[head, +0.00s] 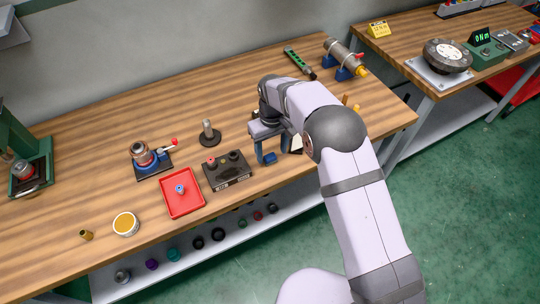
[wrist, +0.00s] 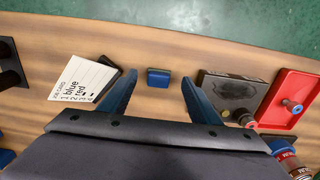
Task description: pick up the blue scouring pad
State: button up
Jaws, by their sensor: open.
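The blue scouring pad (wrist: 158,80) shows as a small blue block on the wooden table in the wrist view, close to the table's edge. My gripper (wrist: 158,88) is open. Its two dark blue fingers reach toward the table, one on each side of the pad in the picture, with bare wood showing between. I see no contact with the pad. In the head view my gripper (head: 266,148) is over the table's front edge, right of the dark fixture block. My own arm and fingers partly cover that spot, so I cannot clearly separate the pad there.
A white job card (wrist: 82,80) on a dark stand is left of the fingers in the wrist view. The dark fixture block (wrist: 235,93) and the red tray (wrist: 296,98) with a blue-topped piece are to the right. A post on a round base (head: 209,134) stands further back.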

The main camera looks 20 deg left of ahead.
aim_at(272, 159)
jog(key=shift+f+p, duration=0.5)
jog(key=shift+f, duration=1)
jog(key=shift+c, duration=0.3)
jog(key=c, duration=1.1)
jog(key=shift+o, duration=0.2)
jog(key=shift+w+r, duration=0.1)
notch_tip(272, 159, up, 10)
jog(key=b, duration=0.3)
jog(key=shift+b, duration=0.4)
